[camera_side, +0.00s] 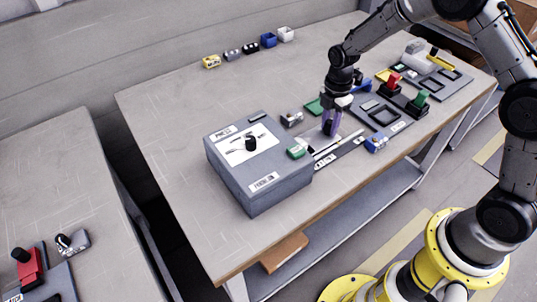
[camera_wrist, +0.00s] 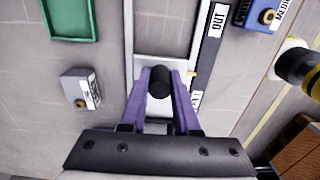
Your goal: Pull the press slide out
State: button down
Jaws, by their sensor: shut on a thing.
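The press slide (camera_wrist: 163,38) is a pale plate on a track running beside the grey press box (camera_side: 240,180). Its black upright knob (camera_wrist: 160,82) is between my gripper's purple fingertips in the wrist view. My gripper (camera_side: 331,128) points down over the slide track (camera_side: 340,149), to the right of the press box, and is shut on the knob. In the side view my fingers hide the knob. A dark strip beside the track carries an OUT label (camera_wrist: 216,22). The slide's full extent cannot be seen.
A green tray (camera_wrist: 70,18) and a small grey block (camera_wrist: 81,88) lie left of the track in the wrist view. A blue block (camera_side: 375,144) sits close on the other side. A grey panel with red (camera_side: 392,82) and green (camera_side: 421,98) handles stands farther right.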

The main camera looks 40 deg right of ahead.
jog(key=shift+d+r, duration=0.1)
jog(key=shift+d, duration=3.45)
jog(key=c, duration=0.6)
grip_release()
jog(key=shift+o, duration=0.2)
notch_tip(320, 180, up, 7)
jog(key=shift+a, duration=0.1)
